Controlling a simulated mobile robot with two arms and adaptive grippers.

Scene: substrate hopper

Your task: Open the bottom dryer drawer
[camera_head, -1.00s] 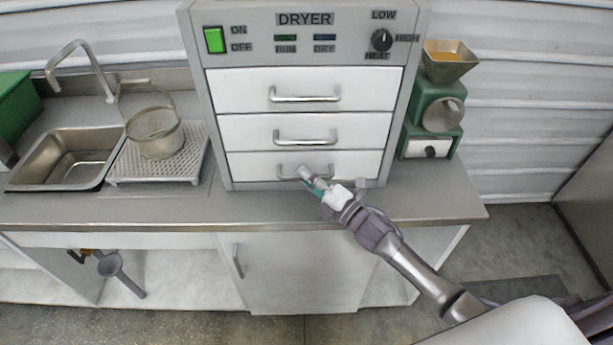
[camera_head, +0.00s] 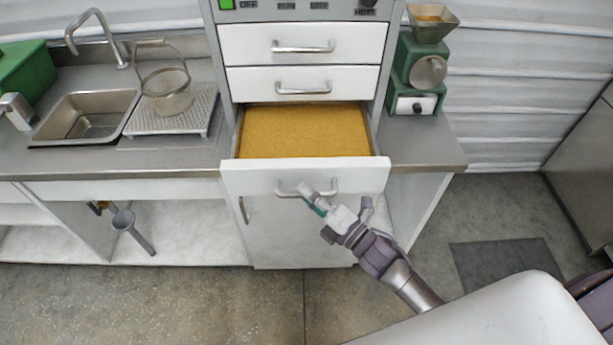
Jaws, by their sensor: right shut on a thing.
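The dryer (camera_head: 221,62) stands on the counter with its top two drawers shut. The bottom dryer drawer (camera_head: 250,176) is pulled far out past the counter's front edge. It holds a level layer of yellow-brown grainy material (camera_head: 305,130). Its bar handle (camera_head: 327,187) is on the front panel. My right gripper (camera_head: 309,194) is shut on this handle, near its middle, and partly hides it. My left gripper does not show.
A sink (camera_head: 85,117) and a wire basket (camera_head: 167,95) on a perforated tray are at the left. A green mill (camera_head: 417,75) stands right of the dryer. A cupboard is below the open drawer. The floor (camera_head: 200,300) in front is clear.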

